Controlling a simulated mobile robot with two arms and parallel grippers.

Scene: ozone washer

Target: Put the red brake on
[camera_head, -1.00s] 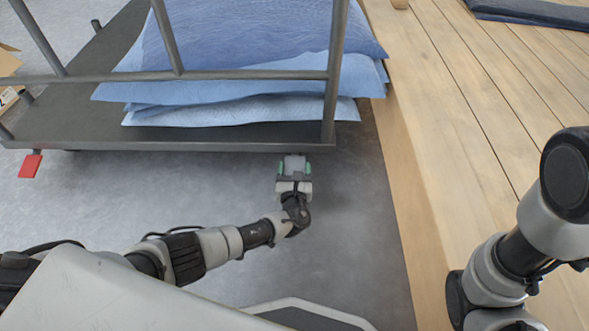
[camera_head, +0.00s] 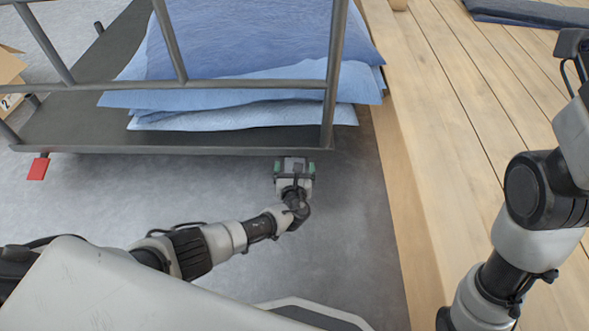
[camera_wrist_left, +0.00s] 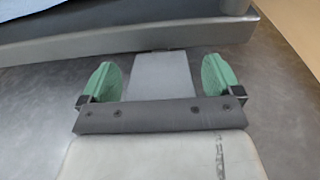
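The red brake pedal (camera_head: 38,169) hangs below the front edge of the cart (camera_head: 90,133), near its left end. My left gripper (camera_head: 294,166) is well to the right of it, low at the cart's front right corner. In the left wrist view its green fingers (camera_wrist_left: 159,66) are spread apart. A flat grey piece (camera_wrist_left: 160,77) shows between them, just in front of the cart's edge (camera_wrist_left: 130,42). I cannot tell whether the gripper touches this piece. My right arm shows at the right, but its gripper is out of view.
Blue folded fabric (camera_head: 240,115) is stacked on the cart behind its metal rails. A wooden slatted platform (camera_head: 440,120) borders the floor on the right. A cardboard box (camera_head: 10,70) stands at the far left. The grey floor (camera_head: 120,195) between the red pedal and my left gripper is clear.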

